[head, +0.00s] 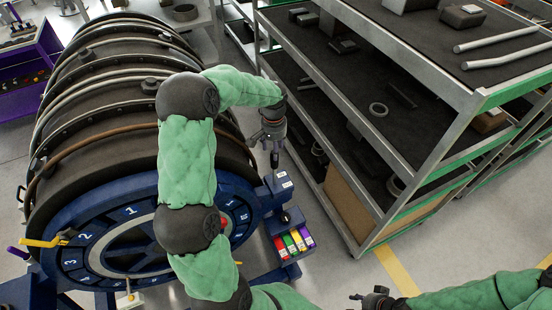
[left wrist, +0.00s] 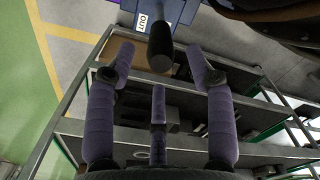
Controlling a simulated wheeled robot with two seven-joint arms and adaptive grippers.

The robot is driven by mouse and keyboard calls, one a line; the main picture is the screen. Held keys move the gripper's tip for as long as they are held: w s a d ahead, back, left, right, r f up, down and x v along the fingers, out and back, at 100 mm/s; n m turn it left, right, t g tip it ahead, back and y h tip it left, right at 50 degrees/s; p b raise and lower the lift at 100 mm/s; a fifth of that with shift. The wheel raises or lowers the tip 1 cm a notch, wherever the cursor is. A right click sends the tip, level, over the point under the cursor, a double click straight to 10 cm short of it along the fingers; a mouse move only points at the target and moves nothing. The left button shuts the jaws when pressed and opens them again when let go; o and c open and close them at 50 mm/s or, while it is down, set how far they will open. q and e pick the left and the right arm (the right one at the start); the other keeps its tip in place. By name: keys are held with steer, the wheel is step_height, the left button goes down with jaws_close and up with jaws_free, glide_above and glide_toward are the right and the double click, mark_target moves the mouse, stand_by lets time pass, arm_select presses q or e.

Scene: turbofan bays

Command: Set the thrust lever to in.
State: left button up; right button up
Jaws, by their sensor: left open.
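The thrust lever (left wrist: 160,46) shows in the left wrist view as a black, rounded grip at the top centre. It stands by a blue housing with a white OUT label (left wrist: 142,22). My left gripper (left wrist: 160,72) is open, its purple fingers spread either side of the grip's end, not closed on it. In the head view my left gripper (head: 272,138) hangs above the blue housing (head: 279,190) at the engine's right side.
A large dark engine (head: 105,135) with a blue numbered ring fills the left. A grey shelf rack (head: 470,105) with loose parts stands close on the right. Below the housing are a black knob (head: 290,217) and coloured tags (head: 292,242). Floor between is narrow.

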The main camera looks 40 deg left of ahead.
mark_target(274, 170)
arm_select(q)
steer(key=f+p, duration=0.1)
steer(key=f, duration=0.7)
steer(key=shift+w+f, duration=0.15)
steer(key=shift+w, duration=0.05)
jaws_close()
